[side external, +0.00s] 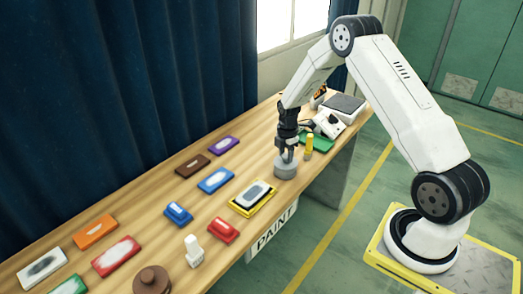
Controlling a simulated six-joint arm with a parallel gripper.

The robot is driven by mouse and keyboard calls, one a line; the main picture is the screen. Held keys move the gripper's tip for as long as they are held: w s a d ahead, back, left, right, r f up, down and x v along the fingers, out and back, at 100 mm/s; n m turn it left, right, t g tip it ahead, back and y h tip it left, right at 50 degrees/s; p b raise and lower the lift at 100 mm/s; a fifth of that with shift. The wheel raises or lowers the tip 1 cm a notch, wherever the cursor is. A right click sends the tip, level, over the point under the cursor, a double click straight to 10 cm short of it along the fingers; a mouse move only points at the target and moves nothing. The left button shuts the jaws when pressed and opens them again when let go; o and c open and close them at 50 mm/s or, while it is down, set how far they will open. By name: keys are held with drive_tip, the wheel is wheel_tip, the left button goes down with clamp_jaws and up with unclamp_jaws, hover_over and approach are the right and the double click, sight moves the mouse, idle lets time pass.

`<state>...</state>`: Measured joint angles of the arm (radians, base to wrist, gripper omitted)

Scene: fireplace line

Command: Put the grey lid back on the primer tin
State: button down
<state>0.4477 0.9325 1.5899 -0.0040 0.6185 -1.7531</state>
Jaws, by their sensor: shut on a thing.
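My gripper (287,157) points straight down near the right part of the wooden bench, with its fingers shut on the top of a grey round piece. I take this piece to be the grey lid. Directly below the fingers is a short grey cylinder (286,170), which looks like the primer tin. At this size lid and tin look like one grey shape. I cannot tell whether the lid is seated, tilted or held just above the rim. The fingers hide part of the top.
A yellow cylinder (309,145) stands close to the right of the tin, by a green board (320,143) and a white device (328,124).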

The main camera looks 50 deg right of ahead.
drive_tip(key=shift+f, duration=0.25)
unclamp_jaws()
drive_tip(key=shift+r, duration=0.6)
idle(1.2)
drive_tip(key=shift+r, duration=3.45)
drive_tip(key=s+a+r+m+t, duration=0.1)
drive_tip(key=s+a+r+m, duration=0.2)
drive_tip(key=s+a+m, duration=0.4)
drive_tip(key=s+a+r+m+t, duration=0.1)
drive_tip(key=s+a+r+m, duration=0.3)
drive_tip(key=s+a+m, duration=0.4)
drive_tip(key=s+a, duration=0.1)
drive_tip(key=a, duration=0.5)
drive_tip(key=shift+s+a+t, duration=0.2)
drive_tip(key=shift+t, duration=0.1)
